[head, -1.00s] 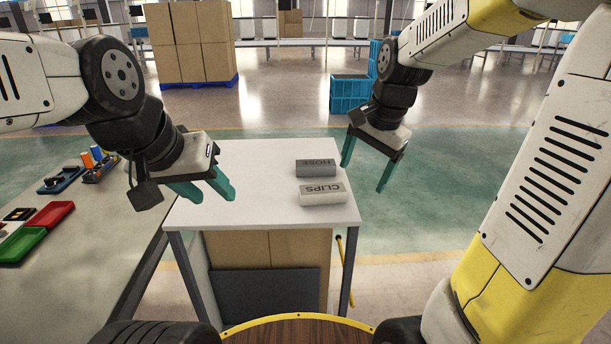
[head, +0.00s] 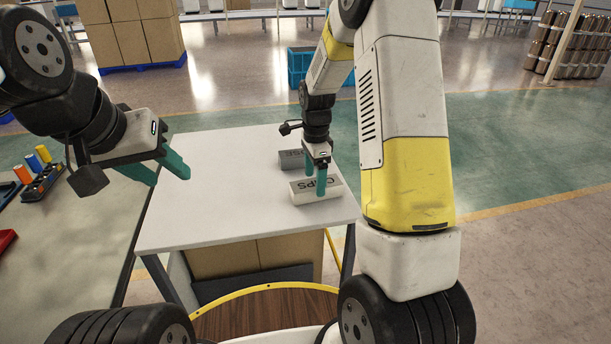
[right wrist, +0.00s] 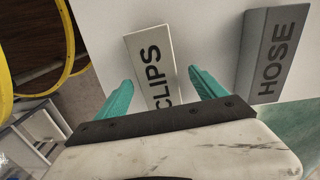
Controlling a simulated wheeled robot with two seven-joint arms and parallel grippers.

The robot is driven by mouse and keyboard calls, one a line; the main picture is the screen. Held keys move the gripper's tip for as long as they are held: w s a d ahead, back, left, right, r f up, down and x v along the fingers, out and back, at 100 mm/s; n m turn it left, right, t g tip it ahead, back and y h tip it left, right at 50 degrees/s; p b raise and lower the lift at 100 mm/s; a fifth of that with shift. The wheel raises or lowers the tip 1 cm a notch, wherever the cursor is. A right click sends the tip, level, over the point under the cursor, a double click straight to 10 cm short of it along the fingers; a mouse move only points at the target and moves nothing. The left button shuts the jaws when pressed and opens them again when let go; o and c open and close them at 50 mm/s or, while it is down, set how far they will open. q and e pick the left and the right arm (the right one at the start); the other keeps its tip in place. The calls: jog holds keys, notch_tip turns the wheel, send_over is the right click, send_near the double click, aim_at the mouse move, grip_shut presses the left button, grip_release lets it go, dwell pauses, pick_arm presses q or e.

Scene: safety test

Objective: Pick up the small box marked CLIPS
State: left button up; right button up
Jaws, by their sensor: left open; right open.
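The small white box marked CLIPS (head: 328,190) lies on the white table near its right front edge. My right gripper (head: 315,183) is over it, open, with its teal fingers pointing down. In the right wrist view the CLIPS box (right wrist: 153,62) lies between the open fingers (right wrist: 160,95), its near end hidden by the gripper body. I cannot tell whether the fingers touch it. My left gripper (head: 168,172) is open and empty over the table's left part.
A grey box marked HOSE (head: 291,159) lies just behind the CLIPS box; it also shows in the right wrist view (right wrist: 272,55). The white table (head: 215,200) is clear on its left and middle. A workbench (head: 60,240) stands at the left.

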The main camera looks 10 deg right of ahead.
jog(key=f, duration=0.3)
jog(key=shift+s+d+f, duration=0.1)
jog(key=shift+d, duration=0.1)
jog(key=shift+c, duration=0.4)
jog(key=c, duration=1.4)
jog(key=shift+c, duration=0.4)
